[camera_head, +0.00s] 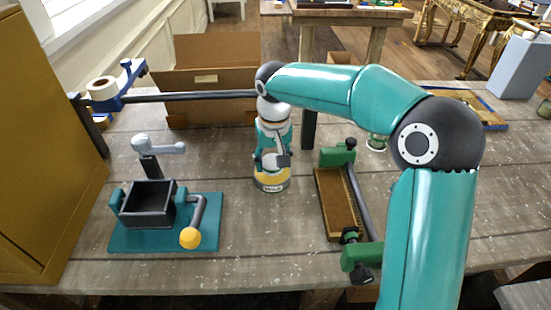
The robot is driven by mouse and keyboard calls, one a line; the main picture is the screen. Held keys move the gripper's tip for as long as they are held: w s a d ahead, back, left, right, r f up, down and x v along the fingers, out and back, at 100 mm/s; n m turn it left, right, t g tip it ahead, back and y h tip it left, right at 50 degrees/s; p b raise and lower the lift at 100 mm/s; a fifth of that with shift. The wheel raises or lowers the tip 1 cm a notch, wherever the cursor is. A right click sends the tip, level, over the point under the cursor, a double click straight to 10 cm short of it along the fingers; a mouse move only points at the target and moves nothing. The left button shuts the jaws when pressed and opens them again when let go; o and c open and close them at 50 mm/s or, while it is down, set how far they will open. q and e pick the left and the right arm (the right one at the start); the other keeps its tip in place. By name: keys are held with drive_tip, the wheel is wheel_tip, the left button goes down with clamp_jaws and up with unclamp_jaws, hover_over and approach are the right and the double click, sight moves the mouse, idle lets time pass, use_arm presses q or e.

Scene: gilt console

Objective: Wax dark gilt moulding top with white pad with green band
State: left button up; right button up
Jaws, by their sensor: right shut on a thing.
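My right gripper (272,160) points down over a small round tin (271,186) with a yellow part and a label that seems to read WAX. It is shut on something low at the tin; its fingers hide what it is. A small green and white round thing (376,143) stands right of it, partly behind my right arm; I cannot tell if this is the pad with the green band. My left gripper is out of view.
A teal vice base (125,236) with a grey box and a yellow-knobbed handle stands left. A mustard panel (40,160) closes the left edge. The front middle of the table is clear.

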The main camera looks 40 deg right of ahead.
drive_tip(key=shift+f, duration=0.5)
idle(1.2)
wheel_tip(320, 180, up, 7)
drive_tip(key=p, duration=0.5)
drive_tip(key=shift+r+p, duration=0.1)
drive_tip(key=shift+p, duration=0.2)
idle(0.4)
idle(0.7)
